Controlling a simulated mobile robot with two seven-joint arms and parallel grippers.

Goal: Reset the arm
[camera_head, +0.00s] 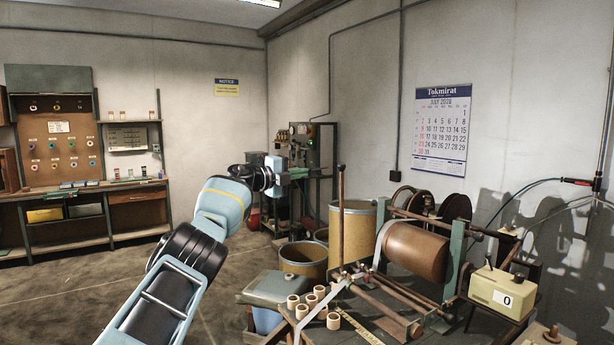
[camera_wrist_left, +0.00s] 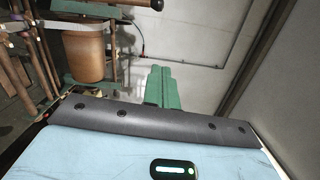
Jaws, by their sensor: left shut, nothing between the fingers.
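My left arm (camera_head: 222,205) reaches forward from the bottom of the head view. My left gripper (camera_head: 300,173) is at its far end, raised in the air left of the winding machine and apart from it. Its green fingers also show in the left wrist view (camera_wrist_left: 165,86), side by side, shut and empty. The winding machine carries a brown roll (camera_head: 416,252) on a metal frame. My right gripper is in neither view.
Small cardboard cores (camera_head: 306,300) lie on the machine's table. Brown drums (camera_head: 303,261) stand behind it. A counter box (camera_head: 502,292) is at the right. A workbench (camera_head: 90,192) lines the back left wall. The floor (camera_head: 90,290) at left is clear.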

